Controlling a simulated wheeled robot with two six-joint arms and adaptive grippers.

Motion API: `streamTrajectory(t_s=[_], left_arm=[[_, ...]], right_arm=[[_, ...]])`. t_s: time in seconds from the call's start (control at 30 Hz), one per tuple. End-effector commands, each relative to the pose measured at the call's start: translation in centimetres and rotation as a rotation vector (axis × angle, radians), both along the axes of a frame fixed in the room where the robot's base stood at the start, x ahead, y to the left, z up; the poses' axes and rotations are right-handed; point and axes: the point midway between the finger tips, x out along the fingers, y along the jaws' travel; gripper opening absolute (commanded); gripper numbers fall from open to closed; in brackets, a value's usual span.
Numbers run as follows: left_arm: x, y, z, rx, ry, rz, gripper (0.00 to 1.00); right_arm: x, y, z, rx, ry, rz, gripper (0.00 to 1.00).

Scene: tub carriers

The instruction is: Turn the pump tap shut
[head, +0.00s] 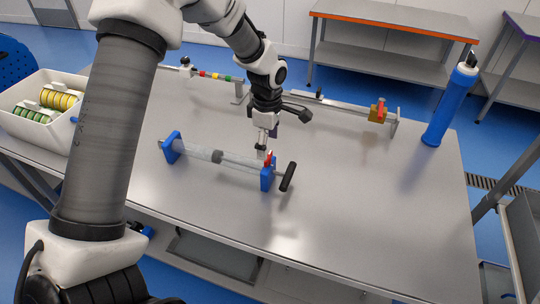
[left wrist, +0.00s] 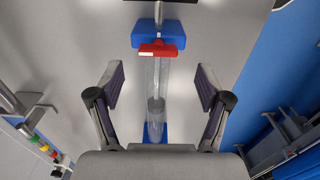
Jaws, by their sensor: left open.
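The pump lies on the grey table as a clear tube (head: 235,160) between two blue end blocks, with a black handle (head: 287,177) at its right end. The red tap (head: 269,158) sits at the right blue block (head: 267,179). In the left wrist view the red tap (left wrist: 158,50) lies crosswise over the tube, just past the fingertips. My left gripper (head: 263,148) points down over the pump near the tap; it partly hides the tap in the head view. In the left wrist view it is open (left wrist: 161,74) and empty, one finger on each side of the tube. My right gripper is not in view.
A rail with an orange block (head: 378,112) and a rod with coloured beads (head: 213,76) stand behind the pump. A blue cylinder (head: 450,104) stands at the right. A white bin (head: 60,88) with coloured rings is at the left. The table's front right is clear.

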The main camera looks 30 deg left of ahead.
Motion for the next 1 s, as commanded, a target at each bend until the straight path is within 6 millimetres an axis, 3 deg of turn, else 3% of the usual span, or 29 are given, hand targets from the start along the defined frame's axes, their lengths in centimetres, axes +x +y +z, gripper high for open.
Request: streamTrajectory(t_s=[0.3, 0.57, 0.73, 1.0], left_arm=[[0.0, 0.0, -5.0, 0.0, 0.001, 0.0, 0.78], [0.0, 0.0, -5.5, 0.0, 0.0, -0.001, 0.78], [0.0, 0.0, -5.5, 0.0, 0.0, -0.001, 0.18], [-0.1, 0.0, -5.5, 0.0, 0.001, -0.007, 0.17]], right_arm=[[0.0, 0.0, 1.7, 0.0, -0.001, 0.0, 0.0], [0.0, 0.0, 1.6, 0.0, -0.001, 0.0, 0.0], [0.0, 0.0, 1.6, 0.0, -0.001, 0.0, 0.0], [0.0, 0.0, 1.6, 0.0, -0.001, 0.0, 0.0]])
